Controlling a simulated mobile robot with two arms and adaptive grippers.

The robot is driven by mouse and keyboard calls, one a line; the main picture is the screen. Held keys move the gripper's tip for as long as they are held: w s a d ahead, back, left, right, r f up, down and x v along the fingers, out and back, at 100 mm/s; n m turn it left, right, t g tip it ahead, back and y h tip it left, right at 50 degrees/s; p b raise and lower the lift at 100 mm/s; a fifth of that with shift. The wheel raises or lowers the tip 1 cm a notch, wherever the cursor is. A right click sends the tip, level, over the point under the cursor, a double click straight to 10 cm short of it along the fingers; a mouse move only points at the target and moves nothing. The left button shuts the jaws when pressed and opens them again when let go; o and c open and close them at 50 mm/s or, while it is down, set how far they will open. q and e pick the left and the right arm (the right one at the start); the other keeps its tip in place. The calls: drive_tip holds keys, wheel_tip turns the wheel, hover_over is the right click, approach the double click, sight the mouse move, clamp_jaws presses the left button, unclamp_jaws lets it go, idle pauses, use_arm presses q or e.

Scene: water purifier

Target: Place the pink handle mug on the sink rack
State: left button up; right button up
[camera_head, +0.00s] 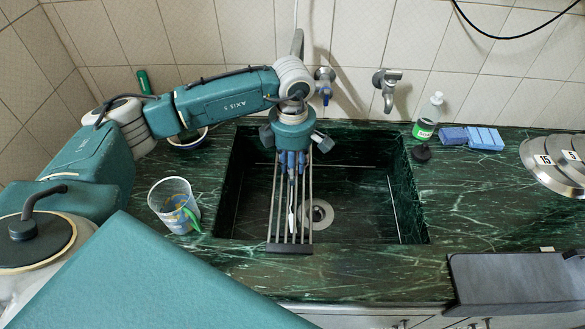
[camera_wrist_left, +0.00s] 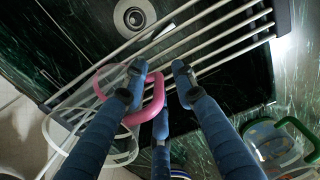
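The pink handle mug (camera_wrist_left: 84,138) shows in the left wrist view as a clear body at the left, with its pink handle (camera_wrist_left: 157,97) among my fingers. In the head view I cannot make it out behind my gripper. My left gripper (camera_head: 291,172) points down over the sink rack (camera_head: 289,249). In the wrist view its blue fingers (camera_wrist_left: 160,85) lean in around the pink handle and appear shut on it. The rack's pale bars lie across the sink, below the mug. I cannot tell whether the mug touches them. My right gripper is not in view.
A clear cup with a green handle (camera_head: 173,204) stands on the counter left of the sink. A bowl (camera_head: 188,143) is behind it. A soap bottle (camera_head: 427,118) and blue sponges (camera_head: 485,138) are right of the sink. Taps rise at the back wall.

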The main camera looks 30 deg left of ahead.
use_arm(q)
wheel_tip(320, 180, up, 12)
drive_tip(key=b, duration=0.2)
drive_tip(key=shift+s+f+b, duration=0.1)
drive_tip(key=shift+b, duration=0.25)
